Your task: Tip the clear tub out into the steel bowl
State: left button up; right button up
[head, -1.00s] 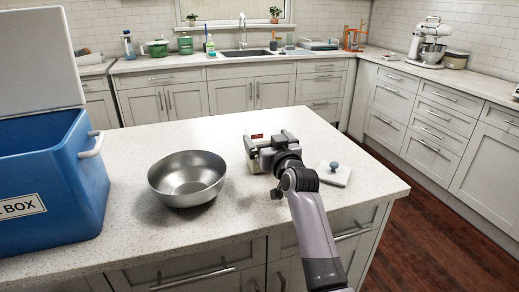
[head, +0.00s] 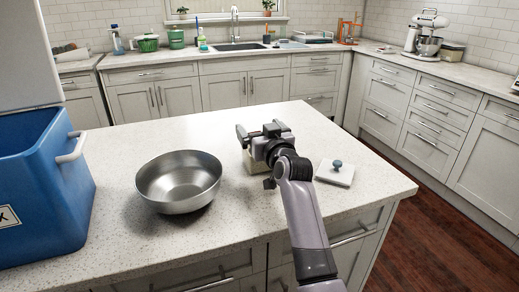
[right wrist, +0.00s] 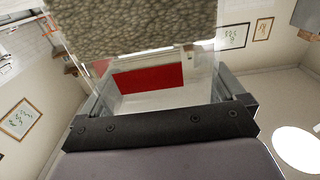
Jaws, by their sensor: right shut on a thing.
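The steel bowl (head: 179,183) stands upright and looks empty on the island counter, left of my right gripper. My right gripper (head: 260,133) is shut on the clear tub (head: 254,164), whose lower part shows pale beneath the jaws. In the right wrist view the tub (right wrist: 190,97) sits between the fingers, with clear walls and a red patch. Beige grainy contents (right wrist: 145,25) fill the top of that view. I cannot tell whether the tub touches the counter. My left gripper is out of view.
A white lid with a blue knob (head: 336,173) lies right of the tub. A large blue box (head: 45,190) with its lid open stands at the counter's left. The counter (head: 215,137) behind the bowl is clear.

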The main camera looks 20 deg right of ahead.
jog(key=shift+c, duration=1.2)
jog(key=shift+r, duration=0.15)
